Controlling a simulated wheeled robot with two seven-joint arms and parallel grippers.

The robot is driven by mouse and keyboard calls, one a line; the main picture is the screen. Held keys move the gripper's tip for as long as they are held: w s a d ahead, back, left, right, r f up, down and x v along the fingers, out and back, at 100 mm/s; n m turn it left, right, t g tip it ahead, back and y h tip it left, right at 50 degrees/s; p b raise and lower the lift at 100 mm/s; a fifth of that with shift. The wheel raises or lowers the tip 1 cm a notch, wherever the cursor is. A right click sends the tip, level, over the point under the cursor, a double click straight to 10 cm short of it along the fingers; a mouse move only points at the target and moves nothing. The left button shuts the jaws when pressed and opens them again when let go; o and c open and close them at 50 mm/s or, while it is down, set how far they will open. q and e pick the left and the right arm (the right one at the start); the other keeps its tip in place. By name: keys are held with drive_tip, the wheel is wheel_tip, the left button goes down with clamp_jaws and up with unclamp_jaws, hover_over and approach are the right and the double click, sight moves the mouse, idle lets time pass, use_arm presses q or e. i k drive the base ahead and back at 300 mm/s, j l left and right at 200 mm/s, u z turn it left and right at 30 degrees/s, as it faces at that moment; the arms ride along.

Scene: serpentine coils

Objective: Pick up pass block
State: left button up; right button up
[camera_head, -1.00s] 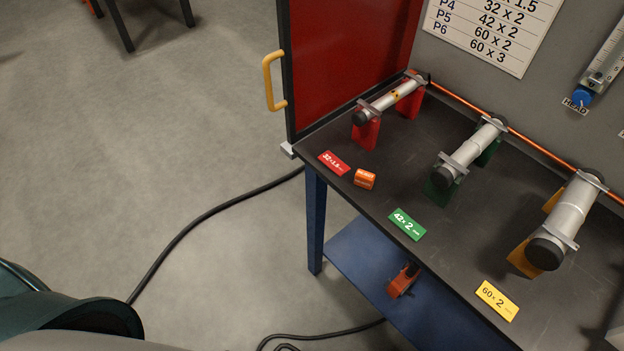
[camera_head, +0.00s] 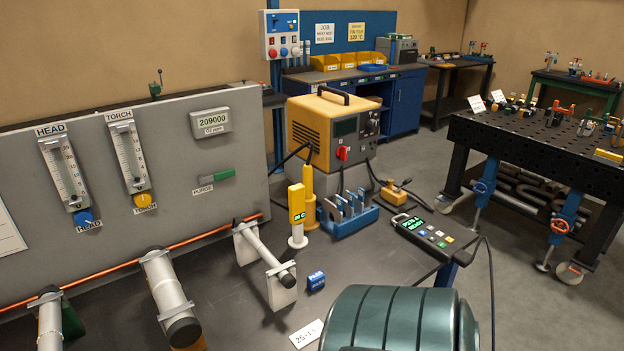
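The pass block (camera_head: 316,281) is a small blue block with white lettering that seems to read PASS. It sits on the dark bench top (camera_head: 225,295), just right of the silver tube (camera_head: 264,250) on its white stands and above a white label card. Nothing touches it. Neither gripper shows in the head view.
A yellow handheld meter (camera_head: 297,205), a blue rack (camera_head: 350,219), a control pendant (camera_head: 422,233) and a yellow welder box (camera_head: 325,130) stand behind the block. More clamped tubes (camera_head: 168,295) stand at left. A perforated table (camera_head: 540,135) is at right.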

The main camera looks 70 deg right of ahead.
sight(317, 280)
drive_tip(key=i+j, duration=0.2)
drive_tip(key=j, duration=0.15)
drive_tip(key=i+j, duration=0.2)
drive_tip(key=j, duration=0.15)
drive_tip(key=z, duration=2.6)
